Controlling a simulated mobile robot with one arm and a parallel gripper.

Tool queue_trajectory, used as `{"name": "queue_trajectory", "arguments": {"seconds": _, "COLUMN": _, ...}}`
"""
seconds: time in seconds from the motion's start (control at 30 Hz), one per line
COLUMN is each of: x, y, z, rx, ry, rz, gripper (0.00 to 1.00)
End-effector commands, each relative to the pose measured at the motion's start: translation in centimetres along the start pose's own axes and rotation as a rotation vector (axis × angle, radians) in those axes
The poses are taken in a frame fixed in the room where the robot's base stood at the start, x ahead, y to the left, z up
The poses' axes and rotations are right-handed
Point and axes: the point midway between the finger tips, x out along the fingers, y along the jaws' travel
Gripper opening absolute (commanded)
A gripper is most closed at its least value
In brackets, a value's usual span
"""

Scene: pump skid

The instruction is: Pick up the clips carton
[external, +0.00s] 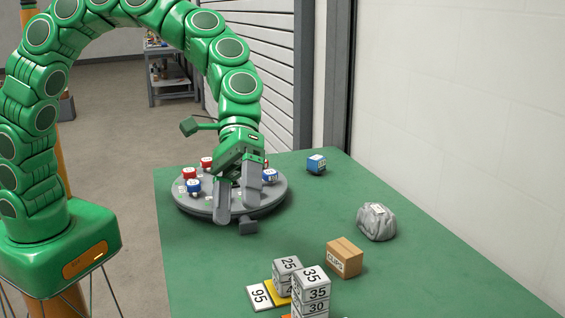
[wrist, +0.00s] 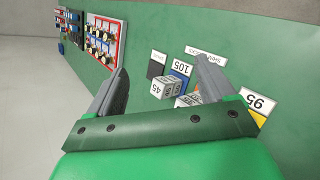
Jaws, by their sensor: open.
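The clips carton (external: 343,261) is a small brown box with "CLIPS" on its side. It sits upright on the green table, right of the middle in the external view. My gripper (external: 238,207) is open, with nothing seen between its fingers, over the front of the grey round turntable, to the left of the carton and apart from it. In the wrist view the fingers of my gripper (wrist: 163,70) are spread wide. I cannot make out the carton in that view.
The turntable (external: 223,214) holds several red and blue pieces.

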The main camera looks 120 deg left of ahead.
Motion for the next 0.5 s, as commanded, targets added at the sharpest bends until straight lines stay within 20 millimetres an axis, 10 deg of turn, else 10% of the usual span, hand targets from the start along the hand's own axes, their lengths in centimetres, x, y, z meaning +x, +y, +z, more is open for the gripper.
{"name": "queue_trajectory", "arguments": {"seconds": 0.5, "x": -1.2, "y": -3.3, "z": -16.9, "rx": -0.581, "ry": -0.048, "rz": 0.260, "gripper": 0.83}}
